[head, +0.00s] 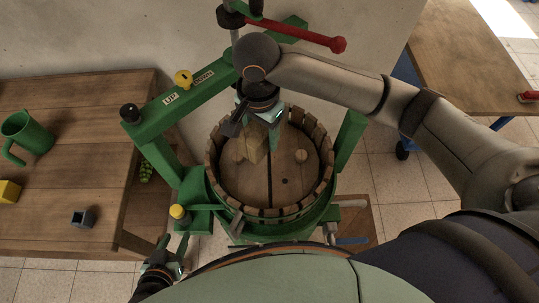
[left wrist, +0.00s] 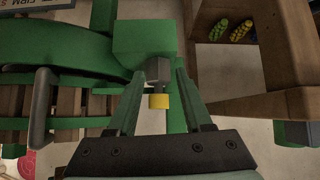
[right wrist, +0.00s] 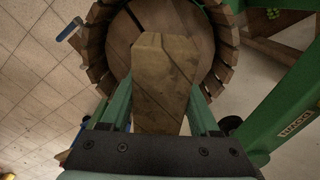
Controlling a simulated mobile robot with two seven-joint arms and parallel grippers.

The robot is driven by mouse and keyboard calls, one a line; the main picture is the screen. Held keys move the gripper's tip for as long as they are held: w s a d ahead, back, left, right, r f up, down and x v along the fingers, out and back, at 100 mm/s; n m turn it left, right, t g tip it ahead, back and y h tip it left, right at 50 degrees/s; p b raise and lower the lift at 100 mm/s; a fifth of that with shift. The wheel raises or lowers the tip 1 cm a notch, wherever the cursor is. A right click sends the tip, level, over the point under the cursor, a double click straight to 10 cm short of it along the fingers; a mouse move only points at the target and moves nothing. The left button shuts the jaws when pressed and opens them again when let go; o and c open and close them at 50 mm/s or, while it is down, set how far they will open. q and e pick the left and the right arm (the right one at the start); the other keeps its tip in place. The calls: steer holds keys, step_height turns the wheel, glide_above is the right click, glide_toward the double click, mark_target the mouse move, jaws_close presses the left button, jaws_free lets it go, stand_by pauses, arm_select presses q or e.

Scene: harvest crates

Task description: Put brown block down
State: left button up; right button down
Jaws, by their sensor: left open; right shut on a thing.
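The brown block (head: 253,147) is a wooden wedge-like piece between the jaws of my right gripper (head: 258,122). It also fills the middle of the right wrist view (right wrist: 165,75), where both fingers grip its sides. The block is over the round wooden disc (head: 270,183) inside the slatted press basket (head: 326,183). Whether its underside touches the disc is unclear. My left gripper (head: 168,262) is open and empty, in front of the press frame's lower left. In the left wrist view a yellow knob (left wrist: 159,101) shows between its fingers, apparently beyond them.
The green press frame (head: 152,128) surrounds the basket; its red handle (head: 310,37) is above. A round wooden knob (head: 301,156) stands on the disc. The left table (head: 85,165) holds a green mug (head: 28,137), a yellow block (head: 9,191) and a small grey box (head: 84,217).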

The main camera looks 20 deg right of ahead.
steer(key=s+a+f+m+p, duration=0.1)
steer(key=s+a+m+p, duration=0.15)
steer(key=a+m, duration=0.65)
steer(key=shift+m, duration=0.7)
steer(key=w+d+f, duration=0.1)
steer(key=d+f, duration=0.2)
steer(key=w+d+f, duration=0.2)
steer(key=d, duration=0.2)
steer(key=w+d+f+b, duration=0.1)
steer(key=d+f, duration=0.2)
steer(key=shift+w+d+f, duration=0.25)
steer(key=shift+w+f, duration=0.05)
steer(key=shift+w, duration=0.05)
steer(key=shift+w+d+f, duration=0.15)
steer(key=shift+d+f, duration=0.15)
steer(key=shift+f, duration=0.15)
steer(key=f, duration=0.4)
steer(key=shift+w+d, duration=0.15)
steer(key=shift+d, duration=0.1)
